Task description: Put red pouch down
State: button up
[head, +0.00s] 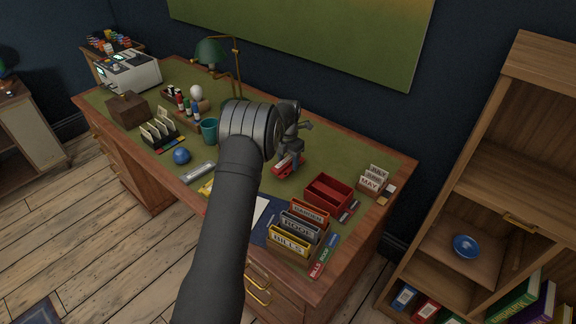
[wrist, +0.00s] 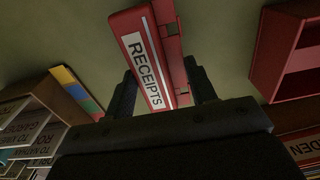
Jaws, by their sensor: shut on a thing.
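The red pouch (wrist: 138,50) is marked RECEIPTS on a white label in the wrist view. It lies between the two dark fingers of my gripper (wrist: 163,88), which is shut on it. In the head view the red pouch (head: 285,168) shows below my gripper (head: 290,152), over the green desk top. I cannot tell whether it touches the desk. Part of it is hidden by my gripper. A red open tray (head: 330,205) with compartments sits to the right of the pouch; it also shows in the wrist view (wrist: 265,50).
File sorters marked BILLS (head: 289,243) and GARDEN stand at the desk's front right. Cards marked MAY (head: 370,184) are at the right end. A teal cup (head: 209,131) and a blue ball (head: 181,155) are left of my arm. Bare green surface lies behind the red tray.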

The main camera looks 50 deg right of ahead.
aim_at(288, 162)
jog(key=shift+f, duration=1.3)
jog(key=shift+f, duration=0.1)
jog(key=o, duration=1)
notch_tip(288, 162, up, 12)
